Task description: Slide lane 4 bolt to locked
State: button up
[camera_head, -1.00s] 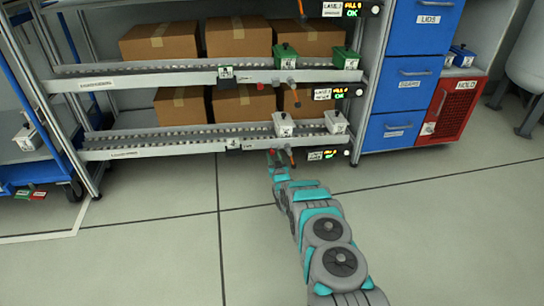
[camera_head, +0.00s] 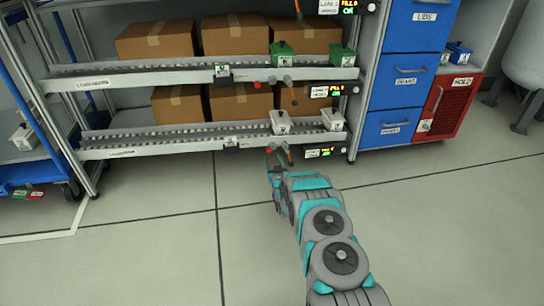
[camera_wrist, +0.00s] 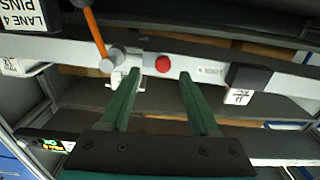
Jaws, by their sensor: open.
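The lowest lane's front rail (camera_head: 180,147) runs across the rack, and my gripper (camera_head: 277,153) is at its right part, below the white bins. In the wrist view, a sign reading "LANE 4 PINS" (camera_wrist: 20,16) is at the upper left. The pale rail (camera_wrist: 210,68) there carries a red round knob (camera_wrist: 163,63), a grey round knob (camera_wrist: 117,56) and an orange handle (camera_wrist: 95,32). My gripper (camera_wrist: 160,75) is open, its green fingers spread to either side of the red knob. I cannot tell whether they touch it. Which knob belongs to the bolt is unclear.
A black block with a white tag (camera_wrist: 245,82) sits on the rail to the right. Blue drawers (camera_head: 392,126) and a red cabinet (camera_head: 450,105) stand right. The floor in front is clear.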

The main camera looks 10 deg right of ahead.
jog(key=shift+s, duration=1.8)
notch_tip(320, 180, up, 13)
jog(key=s+g+p, duration=0.2)
jog(key=g+p, duration=0.1)
jog(key=g, duration=0.1)
jog(key=s+a+r+g+p, duration=0.25)
jog(key=s+r+g, duration=0.35)
jog(key=s+r, duration=0.75)
jog(key=s+r+g+p, duration=0.2)
jog(key=s+r, duration=0.3)
jog(key=s, duration=1.2)
jog(key=s+a+r+g+p, duration=0.1)
jog(key=s+r+g, duration=0.3)
jog(key=s, duration=1.4)
jog(key=s+a+r+g+p, duration=0.1)
jog(key=s+r, duration=0.6)
jog(key=s, duration=1)
jog(key=g+p, duration=0.1)
jog(key=g, duration=0.1)
jog(key=shift+s+a+g+p, duration=0.2)
jog(key=shift+s+g+p, duration=0.15)
jog(key=shift+s+g, duration=0.05)
